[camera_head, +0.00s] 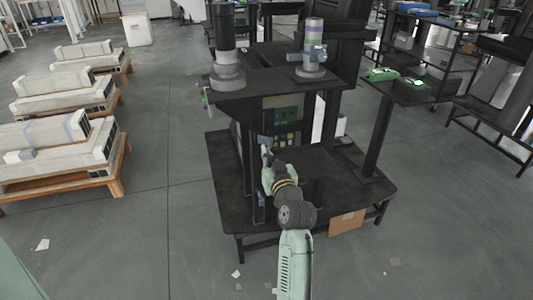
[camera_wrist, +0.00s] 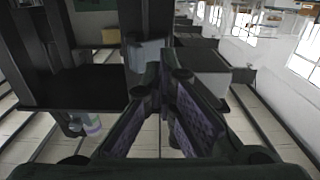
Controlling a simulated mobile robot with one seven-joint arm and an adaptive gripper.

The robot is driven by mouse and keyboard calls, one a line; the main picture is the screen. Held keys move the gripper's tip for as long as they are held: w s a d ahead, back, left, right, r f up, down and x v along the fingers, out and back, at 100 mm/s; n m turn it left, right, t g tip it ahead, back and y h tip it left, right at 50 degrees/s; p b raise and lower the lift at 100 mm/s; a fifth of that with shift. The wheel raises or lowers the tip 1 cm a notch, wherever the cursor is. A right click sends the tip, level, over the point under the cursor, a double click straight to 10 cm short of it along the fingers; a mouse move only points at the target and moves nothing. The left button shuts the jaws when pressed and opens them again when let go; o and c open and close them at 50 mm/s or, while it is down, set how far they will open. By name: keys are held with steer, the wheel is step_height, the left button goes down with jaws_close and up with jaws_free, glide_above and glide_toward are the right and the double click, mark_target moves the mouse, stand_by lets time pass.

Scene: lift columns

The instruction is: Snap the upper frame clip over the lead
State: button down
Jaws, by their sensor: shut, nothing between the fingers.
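My gripper (camera_head: 266,152) reaches in front of the left upright of the black lift frame (camera_head: 278,85), below its top plate. In the wrist view its fingers (camera_wrist: 160,78) come together at the tips, shut and empty. A small grey block (camera_wrist: 146,55), which looks like the upper frame clip, sits on a dark upright just beyond the fingertips. It also shows as a grey piece (camera_head: 264,141) at the gripper's tip in the head view. Whether the fingers touch it, and whether it is open or closed, I cannot tell. I cannot make out the lead.
Two column units (camera_head: 228,72) and (camera_head: 312,55) stand on the top plate. A panel with green parts (camera_head: 285,125) is behind my gripper. The black base (camera_head: 345,200) spreads around the frame. Pallets with pale beams (camera_head: 60,150) stand at left; the floor between is clear.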

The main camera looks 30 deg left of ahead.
steer(key=shift+w+d, duration=0.1)
steer(key=shift+w+d+b, duration=0.6)
steer(key=shift+w+d, duration=0.05)
steer(key=shift+w, duration=0.1)
steer(key=shift+w+a, duration=0.1)
steer(key=shift+a, duration=0.05)
steer(key=shift+x, duration=1.15)
steer(key=shift+s+d, duration=0.4)
steer(key=shift+s, duration=0.15)
glide_toward(269, 145)
steer(key=shift+w+a+b, duration=0.25)
steer(key=shift+w+b, duration=0.05)
steer(key=shift+b, duration=0.05)
